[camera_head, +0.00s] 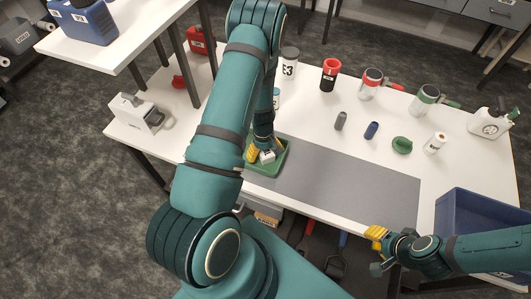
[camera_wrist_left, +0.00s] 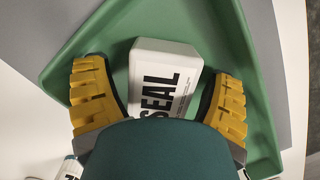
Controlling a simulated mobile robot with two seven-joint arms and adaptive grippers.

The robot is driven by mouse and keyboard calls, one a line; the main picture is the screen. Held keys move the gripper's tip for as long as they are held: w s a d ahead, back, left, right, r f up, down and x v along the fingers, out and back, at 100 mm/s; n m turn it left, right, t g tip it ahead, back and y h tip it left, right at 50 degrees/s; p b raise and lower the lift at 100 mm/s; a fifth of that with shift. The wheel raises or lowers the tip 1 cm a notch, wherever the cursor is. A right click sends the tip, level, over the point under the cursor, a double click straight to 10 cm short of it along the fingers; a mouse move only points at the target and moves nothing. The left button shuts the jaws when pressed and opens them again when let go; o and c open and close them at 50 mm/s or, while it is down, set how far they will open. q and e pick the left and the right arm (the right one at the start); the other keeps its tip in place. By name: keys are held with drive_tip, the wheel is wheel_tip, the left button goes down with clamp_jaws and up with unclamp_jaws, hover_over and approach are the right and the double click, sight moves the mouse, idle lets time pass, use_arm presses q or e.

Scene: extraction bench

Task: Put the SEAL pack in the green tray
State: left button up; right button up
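The SEAL pack (camera_wrist_left: 165,75) is a white block with black lettering. In the left wrist view it lies over the floor of the green tray (camera_wrist_left: 85,45), inside its rim. My left gripper (camera_wrist_left: 160,95) has its yellow fingers on either side of the pack, with a narrow gap showing at each side, so it looks open. In the head view the left gripper (camera_head: 260,156) is down at the green tray (camera_head: 272,170), and the arm hides part of the tray. My right gripper (camera_head: 376,240) is off the bench's front edge, its opening unclear.
A grey mat (camera_head: 345,185) lies bare right of the tray. A blue crate (camera_head: 470,205) stands at the right. Behind are a red-lidded black jar (camera_head: 330,75), a green item (camera_head: 402,145) and a small white bottle (camera_head: 435,143). A white device (camera_head: 140,113) stands left.

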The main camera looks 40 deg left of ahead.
use_arm(q)
drive_tip(key=shift+r, duration=0.15)
drive_tip(key=shift+r, duration=0.25)
wheel_tip(320, 180, up, 12)
drive_tip(key=a+f+p, duration=0.1)
drive_tip(key=a+p, duration=0.1)
drive_tip(key=s+d+m+t, duration=0.1)
drive_tip(key=s+d+m, duration=0.1)
drive_tip(key=d, duration=0.6)
drive_tip(key=s+d+f+m+t+h, duration=0.1)
drive_tip(key=d+m, duration=0.4)
drive_tip(key=d, duration=0.4)
drive_tip(key=s+d+f+m+t+h, duration=0.1)
drive_tip(key=s+d+m, duration=0.1)
drive_tip(key=d, duration=0.7)
drive_tip(key=shift+s+m, duration=0.35)
drive_tip(key=shift+m, duration=0.45)
drive_tip(key=shift+b, duration=0.3)
